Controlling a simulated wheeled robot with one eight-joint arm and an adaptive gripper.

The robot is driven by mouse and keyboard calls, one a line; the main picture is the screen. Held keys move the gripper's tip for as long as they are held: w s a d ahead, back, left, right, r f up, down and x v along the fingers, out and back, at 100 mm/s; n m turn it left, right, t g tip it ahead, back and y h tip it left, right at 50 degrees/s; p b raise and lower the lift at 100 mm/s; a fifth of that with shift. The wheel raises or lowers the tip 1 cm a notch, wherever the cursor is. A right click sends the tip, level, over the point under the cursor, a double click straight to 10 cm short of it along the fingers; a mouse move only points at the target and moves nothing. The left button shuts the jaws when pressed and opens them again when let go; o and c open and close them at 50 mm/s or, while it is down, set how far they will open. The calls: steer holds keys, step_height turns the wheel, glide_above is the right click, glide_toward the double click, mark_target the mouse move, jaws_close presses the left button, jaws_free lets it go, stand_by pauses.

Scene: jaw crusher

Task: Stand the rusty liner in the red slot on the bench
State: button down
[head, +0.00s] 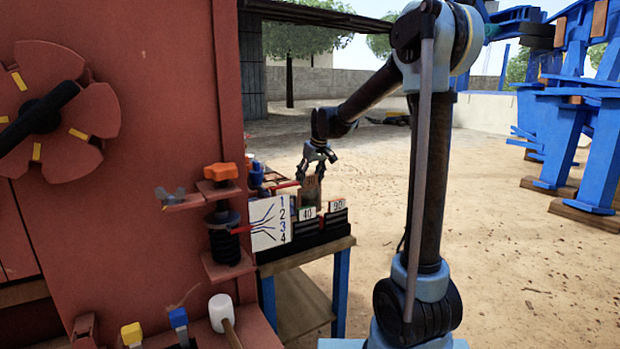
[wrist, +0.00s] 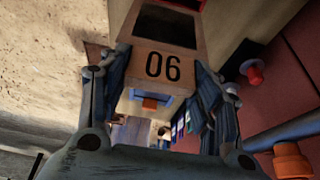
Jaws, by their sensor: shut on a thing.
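In the head view, the rusty liner (head: 311,190) is a brown, upright plate at the bench, directly below my gripper (head: 317,157). My gripper points down with its fingers at the liner's upper end. In the wrist view, my gripper (wrist: 161,72) has its two fingers on either side of a brown block (wrist: 165,65) that reads 06 in this view; it appears to be the held liner. The liner's lower end is hidden behind the numbered cards. I cannot clearly make out the red slot; a bit of red (wrist: 190,5) shows beyond the block.
The bench (head: 305,296) carries cards marked 40 (head: 307,213) and 90 (head: 338,206) on a dark rack. A white card (head: 270,222) numbered in blue stands left of them. The red crusher body (head: 120,190) crowds the left. Open sandy ground lies to the right.

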mark_target(310, 193)
steer(key=shift+f, duration=3.95)
steer(key=shift+c, duration=2.3)
jaws_free()
steer(key=v, duration=1.2)
steer(key=shift+w, duration=0.1)
